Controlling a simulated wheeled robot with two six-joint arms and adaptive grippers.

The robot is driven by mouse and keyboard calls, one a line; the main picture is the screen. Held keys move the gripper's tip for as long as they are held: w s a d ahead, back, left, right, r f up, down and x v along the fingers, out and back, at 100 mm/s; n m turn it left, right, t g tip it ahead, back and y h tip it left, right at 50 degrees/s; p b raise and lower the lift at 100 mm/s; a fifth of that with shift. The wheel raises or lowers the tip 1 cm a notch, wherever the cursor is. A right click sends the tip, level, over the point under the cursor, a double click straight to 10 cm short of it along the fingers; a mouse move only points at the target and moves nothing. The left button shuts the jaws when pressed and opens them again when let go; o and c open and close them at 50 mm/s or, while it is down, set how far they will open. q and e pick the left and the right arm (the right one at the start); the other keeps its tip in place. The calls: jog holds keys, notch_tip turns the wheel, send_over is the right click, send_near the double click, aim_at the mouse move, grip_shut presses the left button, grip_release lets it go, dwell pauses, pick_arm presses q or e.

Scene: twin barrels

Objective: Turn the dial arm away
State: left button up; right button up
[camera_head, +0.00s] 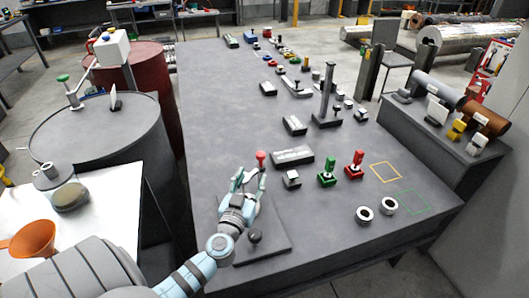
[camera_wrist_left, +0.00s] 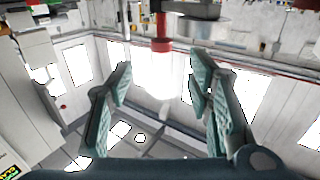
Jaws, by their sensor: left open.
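A red-tipped knob (camera_head: 261,157), which looks like the handle of the dial arm, stands just beyond my left gripper. A black round knob (camera_head: 255,236) is on the near part of the plate. My left gripper (camera_head: 250,174) is open, with its fingers apart and empty. In the left wrist view my fingers (camera_wrist_left: 158,75) frame a gap, and a red cylinder (camera_wrist_left: 161,30) shows beyond it. My arm and gripper hide part of the plate and the dial. My right gripper is out of view.
A green-handled piece (camera_head: 327,172) and a red-handled piece (camera_head: 355,164) stand right of the gripper. A grey barrel (camera_head: 100,150) stands left.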

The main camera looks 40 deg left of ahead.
aim_at(260, 159)
pick_arm(q)
jog(key=x, duration=1.1)
jog(key=shift+a, duration=0.1)
jog(key=shift+r, duration=0.15)
grip_shut()
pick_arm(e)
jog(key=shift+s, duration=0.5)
